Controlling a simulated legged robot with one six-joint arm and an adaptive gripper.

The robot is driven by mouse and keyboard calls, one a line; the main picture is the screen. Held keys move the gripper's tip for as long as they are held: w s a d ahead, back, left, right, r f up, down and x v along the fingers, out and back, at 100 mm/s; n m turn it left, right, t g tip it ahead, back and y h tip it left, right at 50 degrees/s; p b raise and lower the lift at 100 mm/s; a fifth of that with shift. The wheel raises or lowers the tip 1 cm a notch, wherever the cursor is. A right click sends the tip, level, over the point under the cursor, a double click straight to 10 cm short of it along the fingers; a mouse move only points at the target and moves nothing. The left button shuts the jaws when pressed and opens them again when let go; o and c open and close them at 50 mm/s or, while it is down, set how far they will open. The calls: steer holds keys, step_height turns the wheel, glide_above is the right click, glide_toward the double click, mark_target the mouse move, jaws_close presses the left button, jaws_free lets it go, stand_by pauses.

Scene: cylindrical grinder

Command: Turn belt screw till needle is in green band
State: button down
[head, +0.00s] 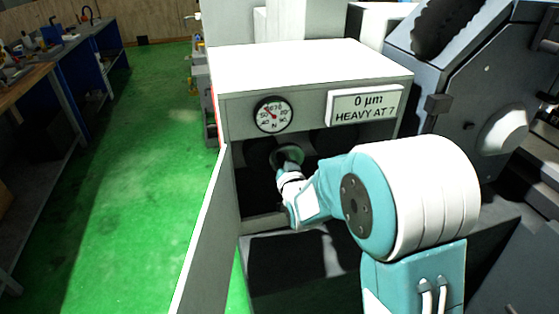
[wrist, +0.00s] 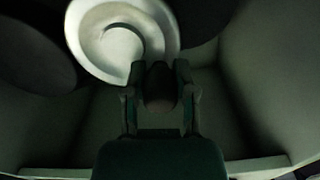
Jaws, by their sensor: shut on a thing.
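The round gauge (head: 273,115) sits on the front of the grey machine cabinet. Its red needle appears to point to the upper left; the green band is too small to make out. My gripper (head: 284,168) reaches into the open, dark bay below the gauge, and its fingertips are hard to see there. In the wrist view my gripper (wrist: 160,88) has one finger on each side of a dark, rounded head, which I take to be the belt screw (wrist: 161,84). The gripper is shut on it. The screw's shaft is hidden.
A pale pulley wheel (wrist: 128,36) is just beyond the fingers, with a dark round shape (wrist: 32,58) to its left. An open door (head: 205,240) borders the bay on the left. Green floor is clear further left.

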steer(key=m, duration=0.1)
steer(key=d+m, duration=0.1)
steer(key=m, duration=0.1)
steer(key=shift+w+r, duration=0.15)
steer(key=shift+r, duration=0.15)
steer(key=shift+w+d+r+m, duration=0.1)
steer(key=shift+d+m, duration=0.1)
steer(key=shift+m, duration=0.55)
steer(key=shift+d+r+m, duration=0.1)
steer(key=shift+d+m, duration=0.05)
steer(key=shift+m, duration=0.6)
steer(key=shift+c, duration=2.1)
jaws_free()
steer(key=v, duration=1.2)
